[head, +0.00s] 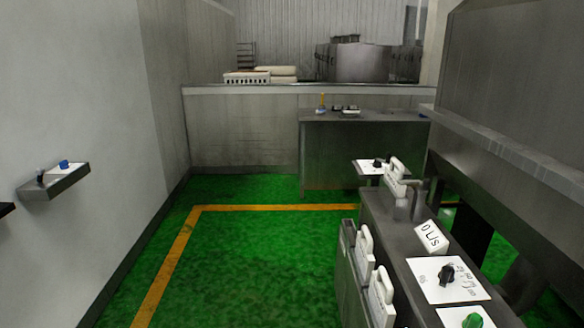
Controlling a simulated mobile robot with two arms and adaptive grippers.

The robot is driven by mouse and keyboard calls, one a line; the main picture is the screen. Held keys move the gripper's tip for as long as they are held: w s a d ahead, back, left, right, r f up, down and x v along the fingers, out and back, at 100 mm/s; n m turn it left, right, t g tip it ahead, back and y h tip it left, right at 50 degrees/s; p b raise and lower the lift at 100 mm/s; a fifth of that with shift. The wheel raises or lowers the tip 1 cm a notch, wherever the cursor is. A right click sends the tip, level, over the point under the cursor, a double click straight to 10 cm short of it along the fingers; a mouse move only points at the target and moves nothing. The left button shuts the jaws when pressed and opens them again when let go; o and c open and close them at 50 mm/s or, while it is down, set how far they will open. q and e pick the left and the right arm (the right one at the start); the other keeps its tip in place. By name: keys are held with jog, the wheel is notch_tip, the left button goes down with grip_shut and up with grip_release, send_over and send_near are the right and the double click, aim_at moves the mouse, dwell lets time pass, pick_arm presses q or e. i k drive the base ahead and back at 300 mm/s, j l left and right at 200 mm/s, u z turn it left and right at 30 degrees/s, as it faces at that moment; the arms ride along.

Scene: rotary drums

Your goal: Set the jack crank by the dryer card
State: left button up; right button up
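Neither of my grippers is in the head view. I cannot pick out the jack crank or a dryer card for certain. A wall box (60,184) on the left wall carries a dark knob or crank (40,177) and a blue knob (64,164). A white plate (430,282) on the near right counter has a black knob (446,275) with small dark marks around it. A green knob (473,321) sits on another plate at the bottom edge, partly cut off. A white sign (431,238) reading "0 L/s" stands behind the black knob.
White handled containers (364,250) hang on the counter's left side. A small panel (369,168) with a dark knob lies beyond. A grey desk (345,150) with small items stands at the back. The green floor (260,260) with a yellow line is clear.

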aim_at(378, 162)
jog(key=i, duration=1.15)
jog(key=i+j+z, duration=0.1)
jog(key=i, duration=1)
